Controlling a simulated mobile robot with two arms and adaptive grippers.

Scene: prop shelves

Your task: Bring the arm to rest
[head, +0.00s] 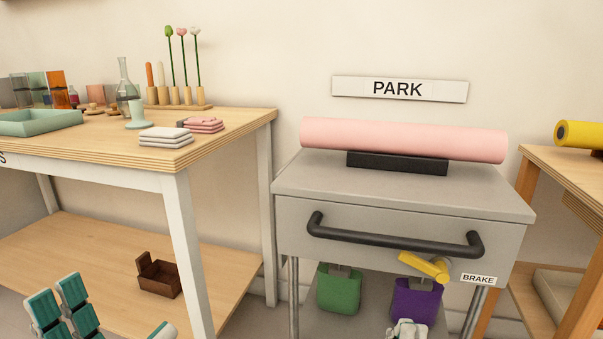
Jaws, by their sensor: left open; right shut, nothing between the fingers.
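My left gripper (110,310) is at the bottom left, in front of the table's lower shelf. Its teal-padded fingers are spread apart with nothing between them. My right gripper (408,329) is at the bottom edge, right of centre, in front of the purple container (417,298). Only its tip shows, shut and empty; the rest is cut off by the frame. The grey cart (400,188) stands behind it, with a black handle bar (395,237) and a yellow lever (424,267) beside a BRAKE label (478,279).
A pink roll (403,139) lies on a black block on the cart, below a PARK sign (399,89). A green container (339,291) hangs under it. The left table (215,125) holds folded cloths, a tray and glassware. A brown box (158,275) sits on its lower shelf.

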